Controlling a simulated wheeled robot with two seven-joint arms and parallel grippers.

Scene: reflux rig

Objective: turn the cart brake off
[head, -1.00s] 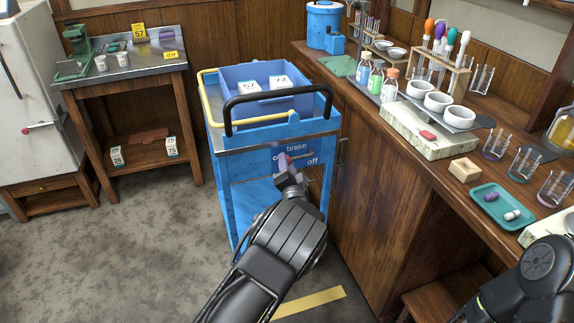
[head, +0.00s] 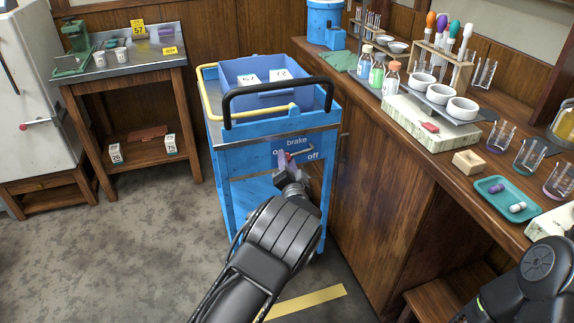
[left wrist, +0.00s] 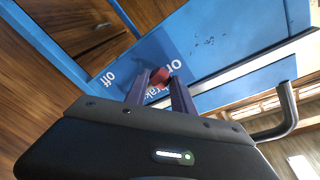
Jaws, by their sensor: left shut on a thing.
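The blue cart (head: 232,160) stands left of the long counter. Its front panel bears the words brake, on and off, with "on" at the left and "off" at the right. The brake lever (head: 292,155) is by these words, partly hidden by my fingers. My left gripper (head: 282,158) reaches up to the panel and is shut on the lever, near the "on" side. In the left wrist view, the red knob of the lever (left wrist: 160,76) sits between the fingertips of my left gripper (left wrist: 156,84). My right gripper is out of frame.
A blue bin (head: 240,72) with white labelled boxes sits on the cart, behind its black handle (head: 275,87). The wooden counter (head: 375,170) stands close at the cart's right, with glassware and bottles on it. Grey floor (head: 150,250) is open at the left.

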